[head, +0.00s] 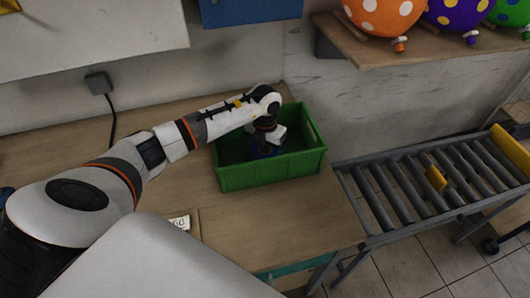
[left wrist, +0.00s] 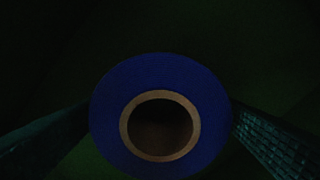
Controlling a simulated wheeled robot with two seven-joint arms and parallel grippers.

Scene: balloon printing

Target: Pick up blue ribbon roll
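The blue ribbon roll (left wrist: 105,120) fills the middle of the left wrist view, seen end-on with its tan core ring facing the camera. In the head view a patch of its blue (head: 263,153) shows low inside the green crate (head: 270,176). My left gripper (head: 266,146) points down into the crate, right over the roll. In the left wrist view its two fingers (left wrist: 160,118) lie on either side of the roll with no clear gap. Whether they press on it cannot be told. My right gripper is not in view.
The crate stands on a wooden table (head: 285,220), its walls around my gripper. A roller conveyor (head: 410,190) adjoins at right. A shelf (head: 440,45) with dotted balloons is at upper right, and a blue box (head: 250,10) hangs above. A number card (head: 180,222) lies nearby.

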